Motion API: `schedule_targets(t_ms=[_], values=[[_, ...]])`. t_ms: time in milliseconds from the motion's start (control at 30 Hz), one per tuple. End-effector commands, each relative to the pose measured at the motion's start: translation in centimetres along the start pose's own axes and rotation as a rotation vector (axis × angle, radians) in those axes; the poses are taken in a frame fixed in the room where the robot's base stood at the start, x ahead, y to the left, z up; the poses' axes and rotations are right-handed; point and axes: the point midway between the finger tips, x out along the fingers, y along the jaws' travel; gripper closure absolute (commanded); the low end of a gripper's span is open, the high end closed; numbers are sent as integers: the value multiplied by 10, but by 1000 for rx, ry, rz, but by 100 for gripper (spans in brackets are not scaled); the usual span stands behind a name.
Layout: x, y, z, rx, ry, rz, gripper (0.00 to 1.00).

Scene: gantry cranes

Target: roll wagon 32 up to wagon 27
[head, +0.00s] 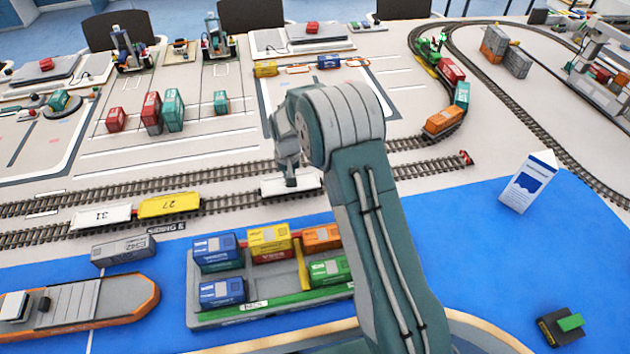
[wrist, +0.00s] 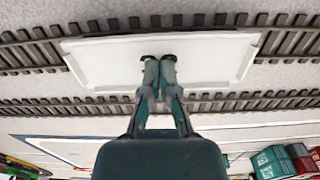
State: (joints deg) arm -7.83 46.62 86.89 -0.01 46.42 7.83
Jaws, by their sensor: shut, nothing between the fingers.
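A white wagon (head: 307,182) stands on the near track, partly hidden by my arm. No number shows on it, so I cannot read whether it is wagon 32. Yellow wagon 27 (head: 168,205) stands on the same track to its left, with bare rail between them. My gripper (head: 290,182) points down at the white wagon.
White wagon 31 (head: 101,217) stands left of wagon 27. A second track (head: 230,172) runs behind. In front are a grey container (head: 123,249), a ship (head: 75,305) and a tray of coloured containers (head: 270,309). A red buffer (head: 466,158) ends the track at right.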

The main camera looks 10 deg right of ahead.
Motion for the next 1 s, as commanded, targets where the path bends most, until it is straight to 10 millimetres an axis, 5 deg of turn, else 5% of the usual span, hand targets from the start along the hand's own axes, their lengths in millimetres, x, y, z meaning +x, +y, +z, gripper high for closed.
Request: schedule_targets(t_ms=[1000], values=[[1,-52,0,-1,-2,0,100]])
